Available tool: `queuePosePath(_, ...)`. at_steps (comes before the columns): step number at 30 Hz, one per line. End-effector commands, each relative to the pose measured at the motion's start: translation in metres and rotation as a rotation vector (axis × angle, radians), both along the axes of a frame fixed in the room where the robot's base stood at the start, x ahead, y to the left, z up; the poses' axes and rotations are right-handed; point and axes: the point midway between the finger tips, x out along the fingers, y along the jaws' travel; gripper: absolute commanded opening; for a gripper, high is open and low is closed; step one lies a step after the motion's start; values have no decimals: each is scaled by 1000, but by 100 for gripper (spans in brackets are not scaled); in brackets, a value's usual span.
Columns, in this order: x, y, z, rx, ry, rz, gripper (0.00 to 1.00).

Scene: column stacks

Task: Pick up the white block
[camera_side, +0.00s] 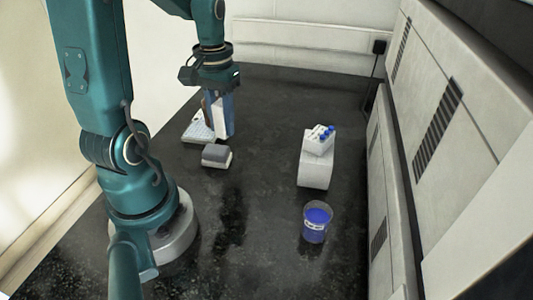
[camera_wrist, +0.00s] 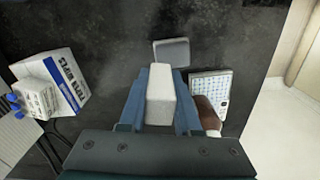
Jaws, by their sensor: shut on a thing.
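The white block (camera_wrist: 161,91) is between the two blue fingers of my gripper (camera_wrist: 160,100) in the wrist view. My gripper is shut on it, with a finger against each side. In the side view my gripper (camera_side: 221,116) points down at the back of the dark table, and part of the white block (camera_side: 217,118) shows between the fingers. I cannot tell for sure whether the block's lower end is clear of the surface.
A grey-and-white block (camera_side: 217,156) lies close in front of my gripper. A white gridded tray (camera_side: 196,129) and a brown bottle (camera_wrist: 208,112) are beside it. A wipes box (camera_side: 316,170) with a blue-capped rack (camera_side: 319,141) and a blue cup (camera_side: 316,222) stand right. The middle is clear.

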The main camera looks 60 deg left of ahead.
Motion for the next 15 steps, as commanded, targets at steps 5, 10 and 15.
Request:
queuePosePath(5,-22,22,19,4,-4,8,0)
queuePosePath(10,-36,34,30,3,-2,4,0)
queuePosePath(15,-42,39,34,1,-1,1,0)
